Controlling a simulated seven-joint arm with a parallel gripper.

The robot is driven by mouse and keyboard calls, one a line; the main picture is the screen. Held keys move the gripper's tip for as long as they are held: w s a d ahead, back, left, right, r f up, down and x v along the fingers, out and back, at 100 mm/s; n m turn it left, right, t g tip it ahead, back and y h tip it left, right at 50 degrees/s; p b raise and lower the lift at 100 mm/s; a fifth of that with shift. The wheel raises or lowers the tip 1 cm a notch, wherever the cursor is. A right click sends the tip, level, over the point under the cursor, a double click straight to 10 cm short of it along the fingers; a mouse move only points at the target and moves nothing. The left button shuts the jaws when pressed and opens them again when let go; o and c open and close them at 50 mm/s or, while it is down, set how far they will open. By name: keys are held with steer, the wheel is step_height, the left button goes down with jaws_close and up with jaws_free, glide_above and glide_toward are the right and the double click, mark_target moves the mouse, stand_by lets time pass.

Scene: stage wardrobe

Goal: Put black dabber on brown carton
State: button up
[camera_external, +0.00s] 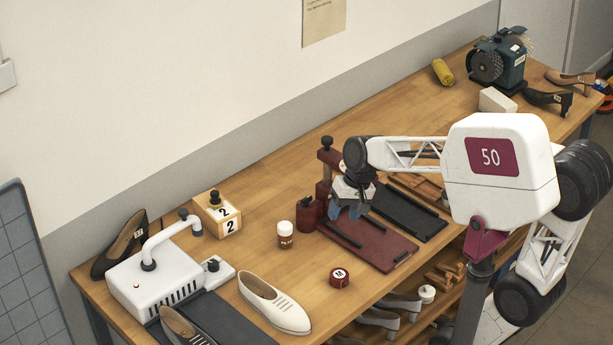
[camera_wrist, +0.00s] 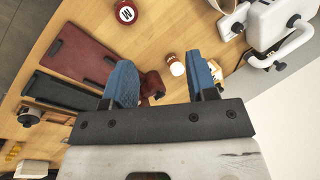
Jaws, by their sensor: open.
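A small black dabber (camera_external: 214,198) with a knob handle appears to stand upright on top of the brown carton (camera_external: 205,217), which bears white "2" labels, at the left of the bench. My gripper (camera_external: 349,212) is open and empty, with blue fingers, above the dark red mat, well to the right of the carton and apart from it. In the wrist view, my gripper (camera_wrist: 160,65) shows its two fingers spread. Only slivers of the carton show there beside the right finger; the dabber cannot be made out clearly.
A white machine (camera_external: 160,278) with a bent pipe is close to the carton. Shoes lie around it.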

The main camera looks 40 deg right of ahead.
steer(key=s+d+f+n+t+h, duration=0.1)
steer(key=s+d+n+h, duration=0.2)
steer(key=s, duration=0.9)
steer(key=shift+s+d+n, duration=0.2)
steer(key=shift+d+n, duration=0.25)
steer(key=shift+n, duration=0.45)
